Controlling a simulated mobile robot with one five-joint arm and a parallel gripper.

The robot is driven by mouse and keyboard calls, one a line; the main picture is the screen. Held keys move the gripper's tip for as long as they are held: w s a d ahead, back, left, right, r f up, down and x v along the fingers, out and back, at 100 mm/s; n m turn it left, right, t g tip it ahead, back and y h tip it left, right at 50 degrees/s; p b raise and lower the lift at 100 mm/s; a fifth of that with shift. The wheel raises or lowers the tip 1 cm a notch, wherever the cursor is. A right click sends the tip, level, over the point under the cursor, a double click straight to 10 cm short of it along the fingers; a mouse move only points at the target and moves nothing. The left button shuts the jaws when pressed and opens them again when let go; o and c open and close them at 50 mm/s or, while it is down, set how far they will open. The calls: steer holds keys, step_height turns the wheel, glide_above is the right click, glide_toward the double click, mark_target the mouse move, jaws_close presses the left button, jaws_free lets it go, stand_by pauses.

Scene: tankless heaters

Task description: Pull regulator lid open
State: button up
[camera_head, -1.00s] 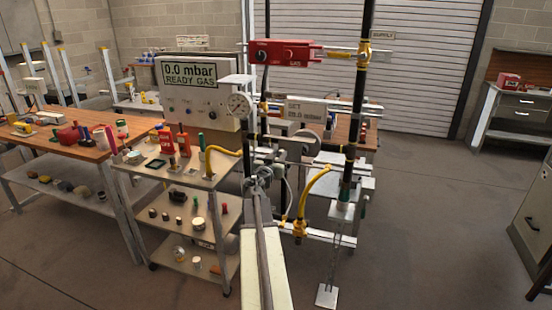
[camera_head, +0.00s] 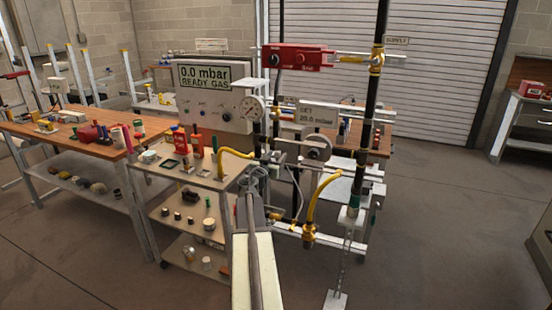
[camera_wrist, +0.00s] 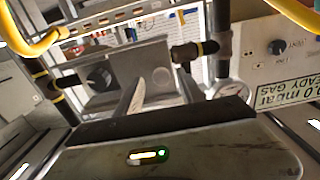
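The regulator (camera_head: 316,148) is a grey body with a round disc-shaped face, set on the pipework right of the dial gauge (camera_head: 251,108). In the wrist view a grey boxy housing (camera_wrist: 153,68), seemingly the regulator, shows a dark round part (camera_wrist: 99,76) at its left; I cannot tell which part is the lid. My gripper (camera_wrist: 160,92) has its two fingers apart in front of this housing, with nothing seen held between them. Contact with the housing cannot be made out. In the head view my arm reaches up to the pipework, left of and below the regulator; its fingertips are hard to distinguish there.
A display panel (camera_head: 212,92) reads 0.0 mbar READY GAS. A red box (camera_head: 297,58) sits above on the pipes. Yellow hoses (camera_head: 322,195) and a black vertical pipe (camera_head: 371,110) are close by. A shelf cart (camera_head: 180,185) stands left; open floor lies right.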

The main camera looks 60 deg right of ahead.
steer(key=a, duration=0.7)
steer(key=shift+s+a, duration=0.3)
steer(key=shift+a, duration=0.1)
steer(key=shift+w, duration=0.1)
